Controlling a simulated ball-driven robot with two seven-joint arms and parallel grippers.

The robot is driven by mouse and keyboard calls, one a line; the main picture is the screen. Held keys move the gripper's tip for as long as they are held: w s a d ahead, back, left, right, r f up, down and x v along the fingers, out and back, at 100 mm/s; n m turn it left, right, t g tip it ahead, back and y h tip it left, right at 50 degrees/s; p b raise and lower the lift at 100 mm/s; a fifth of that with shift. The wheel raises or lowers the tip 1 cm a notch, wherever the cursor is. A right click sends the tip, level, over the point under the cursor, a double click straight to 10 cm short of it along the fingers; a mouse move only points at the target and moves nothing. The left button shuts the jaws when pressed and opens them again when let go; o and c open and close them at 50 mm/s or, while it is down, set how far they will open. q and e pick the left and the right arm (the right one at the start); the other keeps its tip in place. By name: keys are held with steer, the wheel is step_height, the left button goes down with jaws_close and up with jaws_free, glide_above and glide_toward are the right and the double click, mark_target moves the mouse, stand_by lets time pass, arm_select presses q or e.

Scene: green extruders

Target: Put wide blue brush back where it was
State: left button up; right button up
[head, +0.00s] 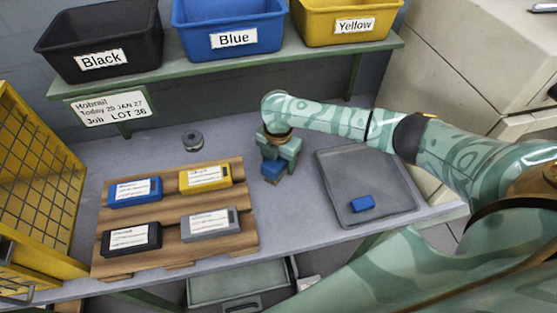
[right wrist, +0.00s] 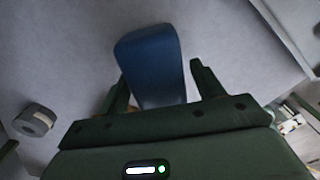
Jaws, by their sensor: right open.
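A blue block-like thing (head: 271,170), which may be the wide blue brush, is at my right gripper (head: 279,153) over the middle of the bench. In the right wrist view this blue thing (right wrist: 152,62) lies between the two spread fingers of the gripper (right wrist: 162,85). A gap shows on its right side; its left side is close to the left finger. I see no bristles, and cannot tell whether it rests on the bench. A smaller blue block (head: 362,203) lies on the grey tray (head: 335,172) at the right. My left gripper is not in view.
A wooden pallet (head: 178,233) holds labelled blue, yellow, black and grey boxes. A grey round thing (head: 193,141) lies behind it. Black (head: 100,40), blue (head: 230,25) and yellow (head: 345,20) bins stand on the shelf. A yellow mesh cage (head: 35,180) bounds the left.

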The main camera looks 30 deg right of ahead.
step_height(320, 180, up, 12)
steer(key=p, duration=0.4)
steer(key=shift+f, duration=0.1)
